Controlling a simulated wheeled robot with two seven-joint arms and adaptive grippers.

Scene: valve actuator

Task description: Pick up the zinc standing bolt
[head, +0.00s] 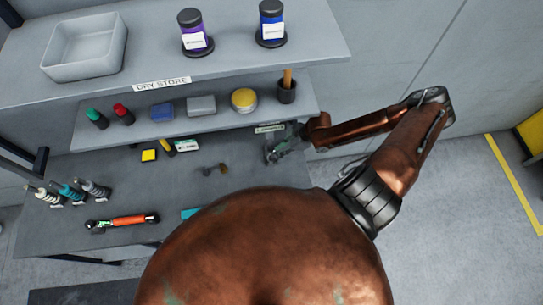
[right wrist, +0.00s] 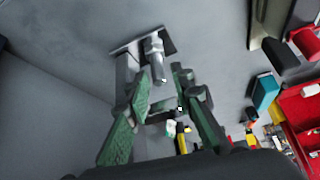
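In the head view my right gripper (head: 276,151) is low over the right end of the lower bench, under the shelf; the bolt cannot be made out clearly there. My left gripper is not in view.
The lower bench (head: 60,232) carries an orange-handled tool (head: 123,221), several bottles at left, a yellow block (head: 149,155) and two small dark parts (head: 214,170). The shelf (head: 85,140) above holds small containers and a brush cup (head: 287,90), close over my right gripper.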

